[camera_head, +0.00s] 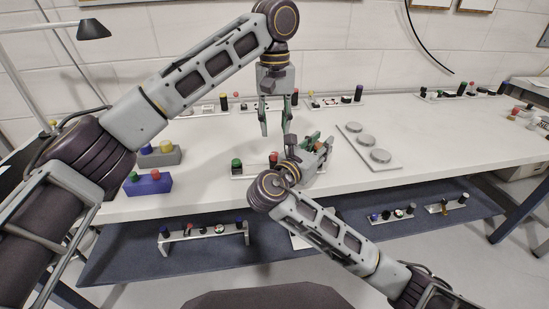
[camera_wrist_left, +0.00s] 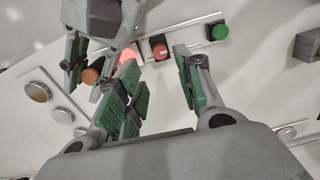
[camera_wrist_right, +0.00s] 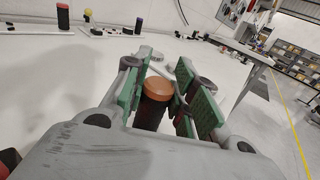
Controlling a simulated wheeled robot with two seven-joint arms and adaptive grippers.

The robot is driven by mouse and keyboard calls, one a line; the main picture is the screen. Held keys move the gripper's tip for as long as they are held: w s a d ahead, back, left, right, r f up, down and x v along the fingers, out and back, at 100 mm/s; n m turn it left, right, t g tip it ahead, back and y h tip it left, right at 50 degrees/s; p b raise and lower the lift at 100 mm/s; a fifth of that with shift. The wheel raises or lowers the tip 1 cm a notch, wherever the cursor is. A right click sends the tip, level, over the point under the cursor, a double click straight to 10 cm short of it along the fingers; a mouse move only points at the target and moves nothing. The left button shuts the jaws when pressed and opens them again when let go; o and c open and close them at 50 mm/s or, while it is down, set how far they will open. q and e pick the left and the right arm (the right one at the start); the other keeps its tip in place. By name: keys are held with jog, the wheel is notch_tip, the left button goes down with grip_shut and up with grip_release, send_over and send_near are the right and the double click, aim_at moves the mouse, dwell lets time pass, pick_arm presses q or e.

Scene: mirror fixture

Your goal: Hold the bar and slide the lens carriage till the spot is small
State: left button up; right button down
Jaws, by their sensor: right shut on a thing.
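A pale bar (camera_head: 252,176) lies on the white table near its front edge. It carries a green-topped block (camera_head: 237,163) and a red-topped block (camera_head: 273,157); both show in the left wrist view, green (camera_wrist_left: 217,32) and red (camera_wrist_left: 159,50). A pinkish-red patch (camera_wrist_left: 128,54) shows beside the red one. My right gripper (camera_head: 320,146) is shut on a black post with an orange top (camera_wrist_right: 157,88) at the bar's right end. My left gripper (camera_head: 277,122) is open and empty above the bar, fingers downward. I cannot tell which block is the lens carriage.
A pale plate with several round grey discs (camera_head: 380,155) lies to the right. A blue block (camera_head: 148,183) and a grey block (camera_head: 160,155) with coloured knobs stand at the left. Other bars stand along the back and on the lower shelf (camera_head: 300,237).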

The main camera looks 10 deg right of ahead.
aim_at(275, 154)
pick_arm(q)
jog(key=shift+f, duration=5.55)
grip_shut()
